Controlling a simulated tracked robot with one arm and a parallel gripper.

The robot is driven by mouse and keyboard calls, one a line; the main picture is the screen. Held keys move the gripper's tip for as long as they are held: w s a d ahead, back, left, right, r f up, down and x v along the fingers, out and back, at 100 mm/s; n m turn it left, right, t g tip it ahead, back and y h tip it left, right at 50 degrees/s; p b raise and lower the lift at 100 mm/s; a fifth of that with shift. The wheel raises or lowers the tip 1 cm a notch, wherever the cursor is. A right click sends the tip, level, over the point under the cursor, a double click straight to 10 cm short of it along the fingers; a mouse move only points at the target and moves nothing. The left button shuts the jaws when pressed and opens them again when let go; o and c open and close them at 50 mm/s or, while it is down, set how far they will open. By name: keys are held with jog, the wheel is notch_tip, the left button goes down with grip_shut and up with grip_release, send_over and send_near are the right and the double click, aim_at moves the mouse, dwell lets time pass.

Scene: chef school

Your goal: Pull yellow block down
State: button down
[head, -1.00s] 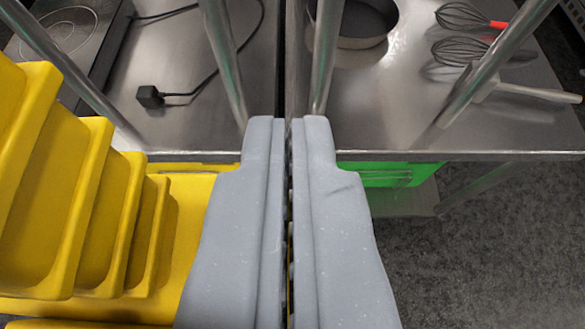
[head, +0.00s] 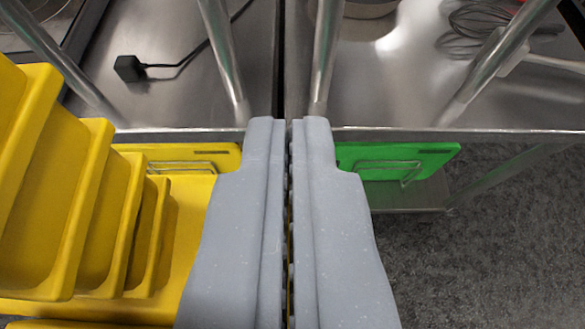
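A flat yellow block (head: 220,158) with a wire handle shows just below the front edge of the left steel table, left of my gripper. Its lower part is hidden behind my own yellow arm parts, and its right end comes close to the left finger in the picture. My gripper (head: 287,125) has two grey fingers pressed almost together, with only a thin dark gap and nothing seen between them. It points toward the seam between the two tables. I see no clear contact between the gripper and the yellow block.
A similar green block (head: 385,160) with a wire handle sits below the right table (head: 400,90). Metal posts rise from both tables. A black plug (head: 130,68) with its cable and a whisk (head: 490,30) lie on top. Grey floor shows at lower right.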

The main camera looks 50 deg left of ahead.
jog(key=shift+f+b, duration=2.25)
jog(key=shift+f, duration=0.6)
jog(key=shift+f, duration=0.2)
jog(key=shift+r+p, duration=2.1)
jog(key=shift+r, duration=0.8)
jog(key=shift+s+d+r+b, duration=0.25)
jog(key=shift+s+d+b, duration=0.7)
jog(key=shift+d, duration=0.15)
jog(key=b+v, duration=0.1)
jog(key=v, duration=0.1)
jog(key=f+v, duration=0.1)
jog(key=v, duration=0.2)
jog(key=shift+s+d+r+b, duration=0.1)
jog(key=shift+s+d+b, duration=0.15)
jog(key=shift+b, duration=0.15)
jog(key=shift+d, duration=0.1)
